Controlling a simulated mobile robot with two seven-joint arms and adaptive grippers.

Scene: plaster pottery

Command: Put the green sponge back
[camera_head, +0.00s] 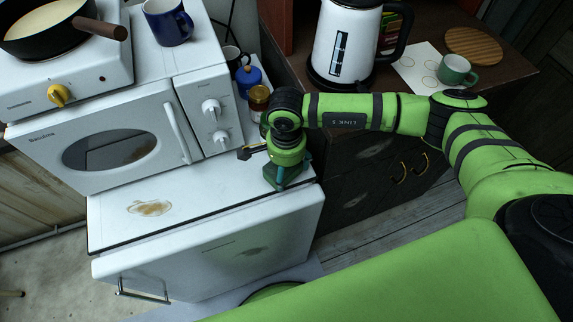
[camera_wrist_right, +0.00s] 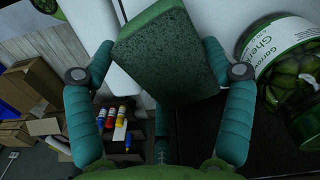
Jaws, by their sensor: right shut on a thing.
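The green sponge (camera_wrist_right: 165,58) shows large in the right wrist view, a thick block with a dark, speckled face. My right gripper (camera_wrist_right: 158,90) is shut on it, with one teal finger along each side. In the head view my right gripper (camera_head: 284,178) points down at the right end of the white fridge top (camera_head: 215,192). The sponge is hard to tell from the fingers there, and I cannot tell whether it touches the top. A brown stain (camera_head: 150,208) lies on the fridge top, left of the gripper. My left gripper is not in view.
A jar of gherkins (camera_wrist_right: 292,75) is close on the right in the wrist view. A microwave (camera_head: 120,140) stands behind the fridge top's front strip. A kettle (camera_head: 345,45) and a green mug (camera_head: 455,70) stand on the dark counter. The strip around the stain is clear.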

